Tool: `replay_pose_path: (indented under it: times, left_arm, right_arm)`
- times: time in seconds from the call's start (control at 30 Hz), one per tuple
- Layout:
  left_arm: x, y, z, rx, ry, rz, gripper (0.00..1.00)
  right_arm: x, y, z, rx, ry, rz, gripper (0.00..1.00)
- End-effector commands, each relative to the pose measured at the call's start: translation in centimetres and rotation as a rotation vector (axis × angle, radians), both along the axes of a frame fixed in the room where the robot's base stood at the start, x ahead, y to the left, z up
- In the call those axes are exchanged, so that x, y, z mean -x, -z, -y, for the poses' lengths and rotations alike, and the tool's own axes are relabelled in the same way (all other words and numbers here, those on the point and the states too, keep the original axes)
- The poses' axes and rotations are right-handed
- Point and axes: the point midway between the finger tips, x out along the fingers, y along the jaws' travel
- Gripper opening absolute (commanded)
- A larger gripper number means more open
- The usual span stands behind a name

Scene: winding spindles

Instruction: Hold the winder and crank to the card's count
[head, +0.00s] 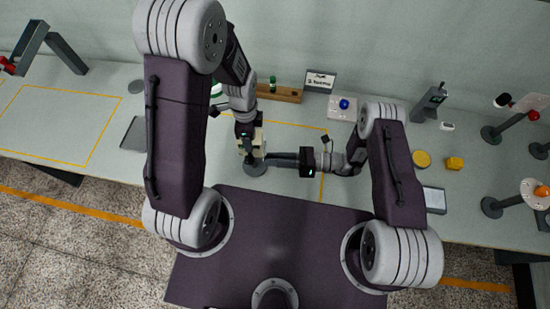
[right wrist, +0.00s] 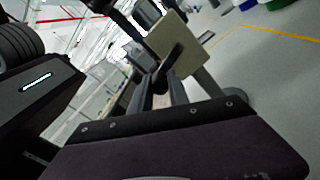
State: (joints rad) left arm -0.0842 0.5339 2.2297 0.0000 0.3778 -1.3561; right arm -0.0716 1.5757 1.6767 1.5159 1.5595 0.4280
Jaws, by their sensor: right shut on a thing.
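The winder has a cream block (head: 259,141) on a dark round base (head: 255,169), standing on the bench just in front of me. In the right wrist view its cream plate (right wrist: 183,50) shows close up and tilted. My left gripper (head: 246,138) comes down from above onto the winder's upper part; its fingers are too small and covered to read. My right gripper (head: 272,159) reaches in from the right and is shut on the dark crank handle (right wrist: 160,80). The card (head: 320,80) stands at the back of the bench; its print looks like "2 turns", but is small.
A wooden rack (head: 280,93) with a green piece stands behind the winder. A pad with a blue knob (head: 344,104) is at back right. Yellow pieces (head: 455,163) and dark stands (head: 491,207) are farther right. The left bench, inside a yellow outline, is clear.

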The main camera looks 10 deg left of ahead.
Motion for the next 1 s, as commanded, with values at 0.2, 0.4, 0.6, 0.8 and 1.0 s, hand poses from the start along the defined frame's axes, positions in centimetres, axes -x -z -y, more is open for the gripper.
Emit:
replay_pose_path:
  times: [0.2,0.4,0.6,0.8,1.0]
  left_arm:
    - [-0.07,-0.05,0.00,0.001,-0.002,0.002,0.00]
    - [-0.07,-0.05,0.00,0.001,-0.002,0.002,0.00]
    - [-0.06,-0.04,0.00,0.001,-0.002,0.002,0.00]
    - [-0.05,-0.04,0.00,0.001,-0.002,0.002,0.00]
    - [-0.04,-0.04,0.00,0.000,-0.001,0.001,0.00]
  right_arm:
    - [0.08,-0.32,0.01,0.005,0.000,-0.054,0.00]
    - [0.08,-0.39,0.01,0.007,0.000,-0.068,0.00]
    - [0.08,-0.40,0.01,0.007,0.000,-0.068,0.00]
    - [0.08,-0.40,0.01,0.007,0.000,-0.067,0.43]
    - [0.07,-0.38,0.01,0.008,0.000,-0.067,0.43]
